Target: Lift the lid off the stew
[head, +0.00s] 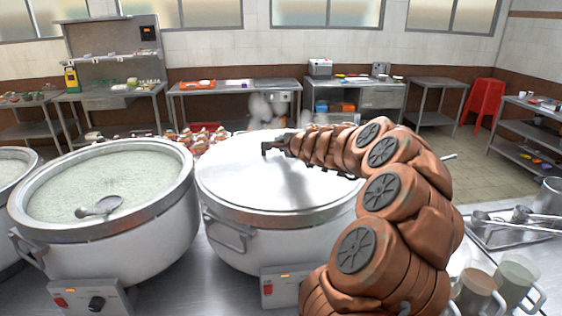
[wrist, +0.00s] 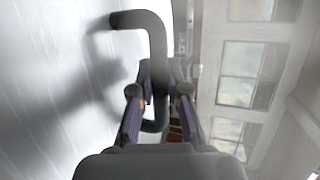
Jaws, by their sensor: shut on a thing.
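The stew pot (head: 232,240) is the large steel stockpot in the middle of the head view. Its broad pale lid (head: 240,178) covers the top, and the stew is hidden. I see no clear gap between lid and rim. My gripper (head: 280,145) reaches in from the right, low over the lid. It is shut on the lid's dark handle (head: 266,149). In the wrist view the bent handle (wrist: 150,30) passes between the fingers of my gripper (wrist: 158,95), with the lid's smooth surface (wrist: 45,90) on the left.
An open pot of pale green congee (head: 110,190) with a ladle (head: 98,207) stands close on the left. Mugs (head: 478,290) and a tray with ladles (head: 510,228) are at the right. Steam (head: 262,107) rises behind the lid. Worktables (head: 235,87) line the back wall.

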